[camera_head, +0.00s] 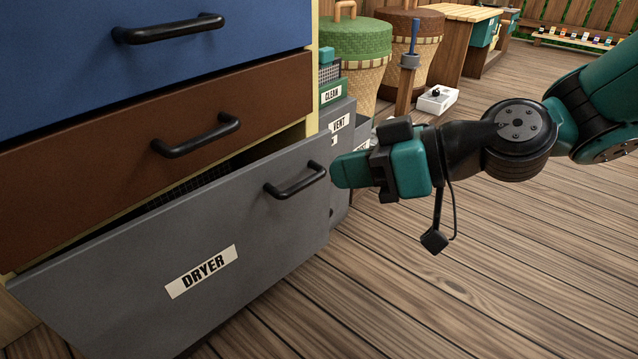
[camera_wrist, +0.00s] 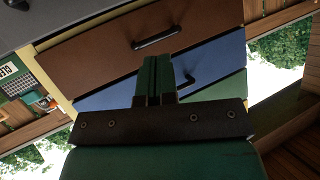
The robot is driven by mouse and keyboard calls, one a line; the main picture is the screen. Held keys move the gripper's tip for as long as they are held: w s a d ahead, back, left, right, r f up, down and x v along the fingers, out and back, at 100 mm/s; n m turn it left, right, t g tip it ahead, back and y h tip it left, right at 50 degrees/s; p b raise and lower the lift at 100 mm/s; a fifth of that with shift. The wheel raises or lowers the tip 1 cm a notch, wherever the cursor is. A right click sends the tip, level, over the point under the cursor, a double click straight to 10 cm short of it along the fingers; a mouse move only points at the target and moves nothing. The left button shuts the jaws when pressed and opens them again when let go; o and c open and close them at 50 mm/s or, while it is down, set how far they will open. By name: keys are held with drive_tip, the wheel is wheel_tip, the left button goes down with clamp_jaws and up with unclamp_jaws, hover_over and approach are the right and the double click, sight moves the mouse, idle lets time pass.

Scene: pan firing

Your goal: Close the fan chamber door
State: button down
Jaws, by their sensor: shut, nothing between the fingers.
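A grey front labelled DRYER (camera_head: 190,265) sits at the bottom of the cabinet in the head view. It stands out from the cabinet, with a dark gap and mesh showing behind its top edge. It has a black bar handle (camera_head: 296,181). No label in view reads fan chamber, so I cannot be sure this is that door. My gripper (camera_head: 335,173) is shut and empty just right of the handle, near the right edge of the grey front. In the wrist view its shut fingers (camera_wrist: 156,62) point toward the brown drawer front (camera_wrist: 100,55). Contact with the grey front cannot be told.
Above are a brown drawer front (camera_head: 90,165) and a blue one (camera_head: 60,60), each with a black handle. A grey box labelled VENT (camera_head: 340,140) and a green box labelled CLEAN (camera_head: 331,95) stand behind the grey front. The wooden floor (camera_head: 480,280) at right is clear.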

drive_tip(key=w+f+m+t+y+b, duration=0.1)
drive_tip(key=w+f+m+t+b, duration=0.1)
drive_tip(key=w+f+t+b, duration=0.45)
drive_tip(key=m+t+h+p, duration=0.1)
drive_tip(key=m+t+p, duration=0.15)
drive_tip(key=p, duration=0.65)
approach(304, 146)
drive_tip(key=shift+n, duration=0.35)
drive_tip(key=x, duration=0.6)
drive_tip(key=shift+a, duration=0.15)
drive_tip(key=shift+w+a, duration=0.5)
